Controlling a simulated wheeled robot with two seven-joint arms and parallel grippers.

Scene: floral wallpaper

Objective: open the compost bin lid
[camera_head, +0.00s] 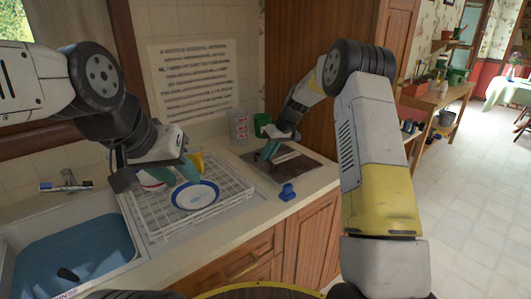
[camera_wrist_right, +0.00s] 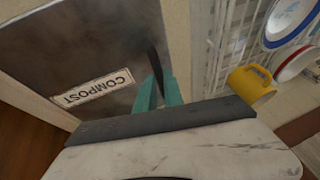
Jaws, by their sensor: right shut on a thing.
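The compost bin lid (camera_head: 314,167) is a dark grey metal panel in the counter, right of the dish rack. In the right wrist view the lid (camera_wrist_right: 85,55) carries a white "COMPOST" label (camera_wrist_right: 92,88). A thin dark handle (camera_wrist_right: 156,64) stands at its edge. My right gripper (camera_head: 267,153) is over the lid's left part. Its teal fingers (camera_wrist_right: 158,95) are shut on the handle. The lid looks flat in the counter; I cannot tell if it is slightly raised. My left gripper (camera_head: 176,172) is over the dish rack, its teal fingers apart.
The white dish rack (camera_head: 155,222) holds a blue-rimmed plate (camera_head: 195,196) and a yellow mug (camera_wrist_right: 252,84). The sink (camera_head: 70,255) is at left.

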